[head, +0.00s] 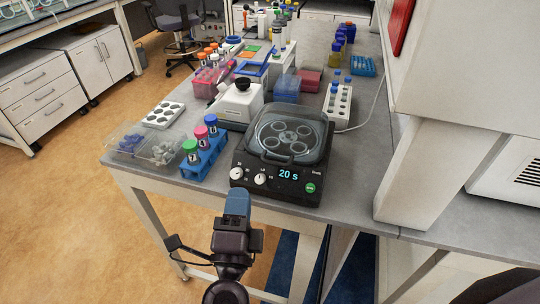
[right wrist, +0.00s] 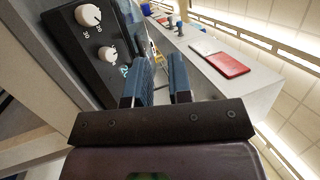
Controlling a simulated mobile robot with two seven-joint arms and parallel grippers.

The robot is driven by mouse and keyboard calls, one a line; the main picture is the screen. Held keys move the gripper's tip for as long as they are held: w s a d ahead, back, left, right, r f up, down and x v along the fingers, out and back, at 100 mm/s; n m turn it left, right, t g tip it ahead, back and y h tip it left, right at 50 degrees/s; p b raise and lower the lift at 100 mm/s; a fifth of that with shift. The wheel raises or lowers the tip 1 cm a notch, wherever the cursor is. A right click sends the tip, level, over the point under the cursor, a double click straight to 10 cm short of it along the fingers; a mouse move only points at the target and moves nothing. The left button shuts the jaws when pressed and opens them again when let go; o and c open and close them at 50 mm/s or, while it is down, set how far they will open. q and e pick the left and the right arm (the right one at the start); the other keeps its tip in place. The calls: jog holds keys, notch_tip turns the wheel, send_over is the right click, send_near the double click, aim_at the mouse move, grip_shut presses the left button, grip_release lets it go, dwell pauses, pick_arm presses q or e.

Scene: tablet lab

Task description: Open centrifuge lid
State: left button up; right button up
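The black centrifuge (head: 270,190) stands at the front edge of the grey bench. Its see-through lid (head: 290,128) is down, with a rotor with round wells visible beneath. A handle (head: 276,159) is at the lid's front edge. The front panel has two white knobs, a display reading "20 s" and a green button. My right gripper (head: 238,194) is just in front of the centrifuge's left knob in the head view, apart from the lid. In the right wrist view, its two blue fingers (right wrist: 162,72) are apart with nothing between them, beside the knob panel (right wrist: 88,50). My left gripper is not in view.
A blue rack (head: 205,156) with capped tubes stands left of the centrifuge, near clear bins (head: 146,147). A white tube rack (head: 338,103) is behind right. Bench to the centrifuge's right is clear up to a white wall block.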

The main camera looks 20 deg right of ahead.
aim_at(274, 163)
jog(key=w+d+m+g+h, duration=0.1)
jog(key=w+d, duration=0.1)
jog(key=d, duration=0.1)
jog(key=w+d+g+h, duration=0.1)
jog(key=w+d, duration=0.2)
jog(key=w+d+m+g+h+p, duration=0.1)
jog(key=w+d, duration=0.2)
jog(key=shift+f+m, duration=0.2)
jog(key=shift+m, duration=0.1)
grip_shut()
dwell(0.3)
